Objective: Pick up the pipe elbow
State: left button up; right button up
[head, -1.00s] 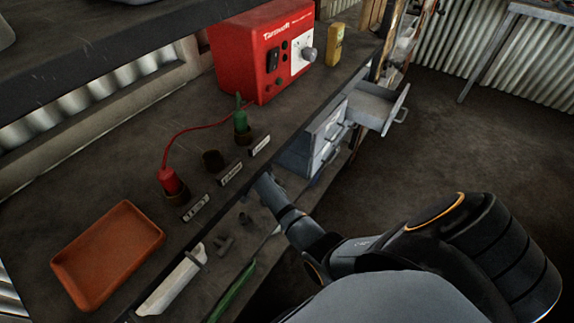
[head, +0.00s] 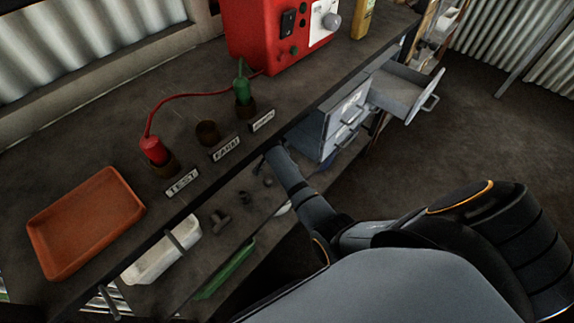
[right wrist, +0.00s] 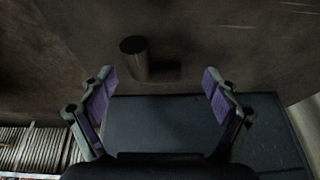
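Several small dark pipe fittings lie on the lower shelf under the bench in the head view. One (head: 220,220) looks like a tee, and a smaller one (head: 245,198) lies beyond it. I cannot tell which is the pipe elbow. In the right wrist view a dark round-ended fitting (right wrist: 135,58) stands on a brown surface, ahead of and between my fingers; it is not clear whether it is the elbow. My right gripper (right wrist: 158,82) is open and empty, apart from it. My left gripper is not in view.
The bench above carries an orange tray (head: 45,240), a red power unit (head: 262,40), red (head: 153,150) and green (head: 242,90) plugs and labels. A white bin (head: 150,262) and green tray (head: 228,268) sit low. An open drawer (head: 405,97) juts out.

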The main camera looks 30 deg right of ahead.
jog(key=shift+a, duration=0.1)
jog(key=c, duration=0.8)
jog(key=shift+r, duration=0.15)
jog(key=shift+r, duration=0.2)
notch_tip(320, 180, up, 3)
jog(key=shift+r+p, duration=0.2)
jog(key=shift+p, duration=0.3)
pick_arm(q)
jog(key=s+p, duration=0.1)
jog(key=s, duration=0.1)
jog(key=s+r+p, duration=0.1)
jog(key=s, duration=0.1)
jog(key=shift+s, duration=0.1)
pick_arm(e)
jog(key=s+d, duration=0.1)
jog(key=s, duration=0.4)
jog(key=s+d, duration=0.2)
jog(key=s, duration=0.4)
jog(key=s+d, duration=0.1)
jog(key=s, duration=0.5)
jog(key=shift+s+d+f, duration=0.2)
jog(key=shift+d+f, duration=0.05)
jog(key=shift+d, duration=0.05)
